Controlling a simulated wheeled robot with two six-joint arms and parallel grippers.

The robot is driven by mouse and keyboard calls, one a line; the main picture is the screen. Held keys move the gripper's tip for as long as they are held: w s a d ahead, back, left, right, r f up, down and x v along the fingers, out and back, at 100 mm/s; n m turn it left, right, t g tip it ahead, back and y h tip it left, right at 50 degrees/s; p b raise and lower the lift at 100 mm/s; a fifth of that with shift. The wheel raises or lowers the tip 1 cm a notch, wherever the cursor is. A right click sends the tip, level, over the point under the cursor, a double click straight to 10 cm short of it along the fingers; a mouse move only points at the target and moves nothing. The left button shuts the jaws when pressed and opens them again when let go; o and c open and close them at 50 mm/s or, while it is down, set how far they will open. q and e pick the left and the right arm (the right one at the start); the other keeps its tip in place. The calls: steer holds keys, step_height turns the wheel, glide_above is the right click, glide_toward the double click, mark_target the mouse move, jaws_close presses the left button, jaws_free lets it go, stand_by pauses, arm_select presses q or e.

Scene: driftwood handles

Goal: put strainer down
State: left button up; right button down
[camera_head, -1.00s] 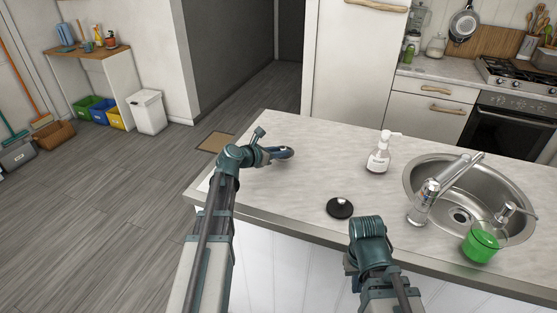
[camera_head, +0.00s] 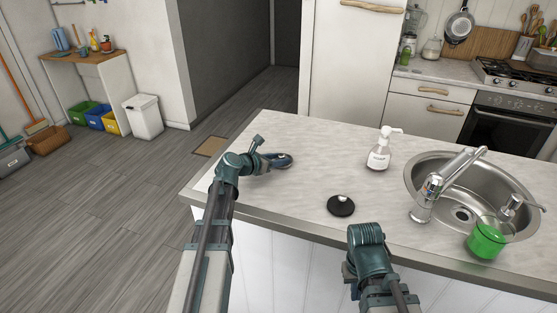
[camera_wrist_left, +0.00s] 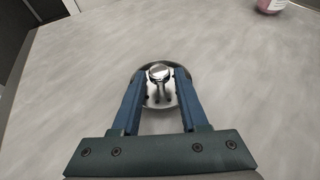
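The strainer, a small round metal dish with a silver knob and dark holes, shows in the left wrist view (camera_wrist_left: 158,74). It appears to rest on the pale countertop (camera_head: 310,150).
The counter between is clear.

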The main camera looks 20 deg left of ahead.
arm_select(q)
steer(key=shift+o, duration=0.7)
steer(key=shift+s+a+r+p, duration=0.1)
steer(key=shift+s+r+p, duration=0.15)
steer(key=shift+r+p, duration=0.1)
steer(key=p+v, duration=0.4)
steer(key=v, duration=0.7)
steer(key=shift+s+a+r, duration=0.1)
steer(key=shift+s, duration=0.05)
